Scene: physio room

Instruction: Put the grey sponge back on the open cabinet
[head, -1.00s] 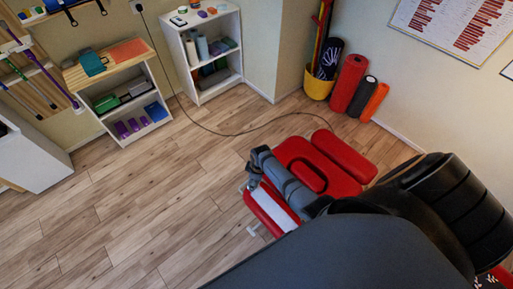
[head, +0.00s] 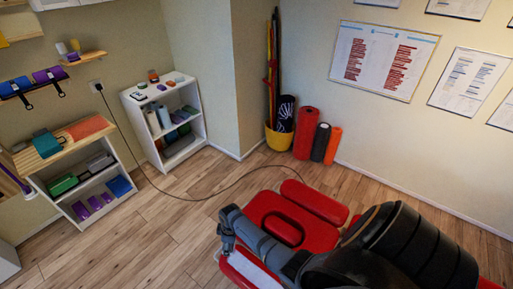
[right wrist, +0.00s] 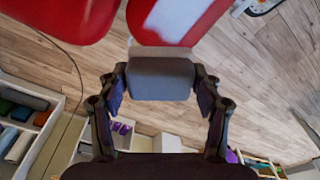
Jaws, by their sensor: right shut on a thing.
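The grey sponge (right wrist: 160,78) is a rounded block between the two fingers of my right gripper (right wrist: 161,92) in the right wrist view, and the gripper is shut on it. In the head view my right gripper (head: 227,230) is above the red padded treatment table, and I cannot make out the sponge there. Two open-fronted units stand along the left wall. One is a white open cabinet (head: 186,150) with bottles and small items. The other is a lower shelf unit with a wooden top (head: 78,138), bearing a teal and an orange item. My left gripper is out of view.
The red treatment table (head: 315,200) lies under my right arm. A dark cable runs across the wooden floor to a wall socket. A yellow bin (head: 279,139) and several upright rolls stand in the corner. Floor between the table and shelves (head: 160,225) is clear.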

